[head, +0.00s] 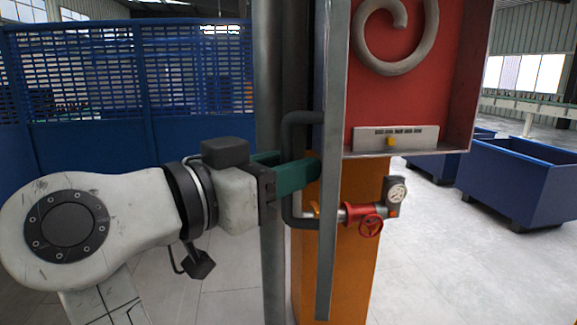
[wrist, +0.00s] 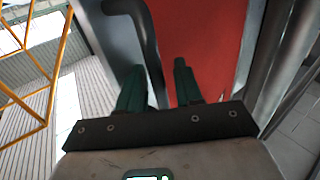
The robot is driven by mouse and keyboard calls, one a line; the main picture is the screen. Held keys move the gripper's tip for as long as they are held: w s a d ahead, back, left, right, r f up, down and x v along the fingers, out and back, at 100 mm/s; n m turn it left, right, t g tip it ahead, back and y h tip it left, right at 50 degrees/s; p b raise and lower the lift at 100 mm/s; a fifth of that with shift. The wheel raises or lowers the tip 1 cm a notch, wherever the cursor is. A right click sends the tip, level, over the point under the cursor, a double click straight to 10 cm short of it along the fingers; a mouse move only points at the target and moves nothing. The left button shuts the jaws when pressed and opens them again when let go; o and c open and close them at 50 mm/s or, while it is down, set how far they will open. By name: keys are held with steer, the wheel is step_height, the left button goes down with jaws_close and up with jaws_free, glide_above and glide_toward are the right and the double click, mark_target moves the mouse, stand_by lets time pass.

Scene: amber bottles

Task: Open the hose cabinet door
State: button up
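The hose cabinet (head: 457,75) stands open at the upper right, its red interior showing a coiled hose (head: 397,65). The door (head: 328,240) is swung out toward me and seen nearly edge-on as a tall grey strip. Its dark bent bar handle (head: 287,150) is on the door's left side. My gripper (head: 312,170) is at the handle, with green fingers reaching toward the door. In the wrist view, the handle (wrist: 150,50) passes between the spread fingers of my gripper (wrist: 158,78), close to the left finger, with a gap to the right one. Contact is unclear.
An orange post (head: 350,275) and a red valve wheel (head: 370,226) are below the cabinet. A grey column (head: 268,60) stands left of the door. A blue mesh fence (head: 100,90) is behind my arm. Blue bins (head: 520,185) stand at right, with open floor before them.

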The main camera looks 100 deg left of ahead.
steer(key=b+v, duration=0.2)
steer(key=v, duration=0.8)
steer(key=shift+s+d, duration=0.25)
steer(key=shift+d, duration=0.05)
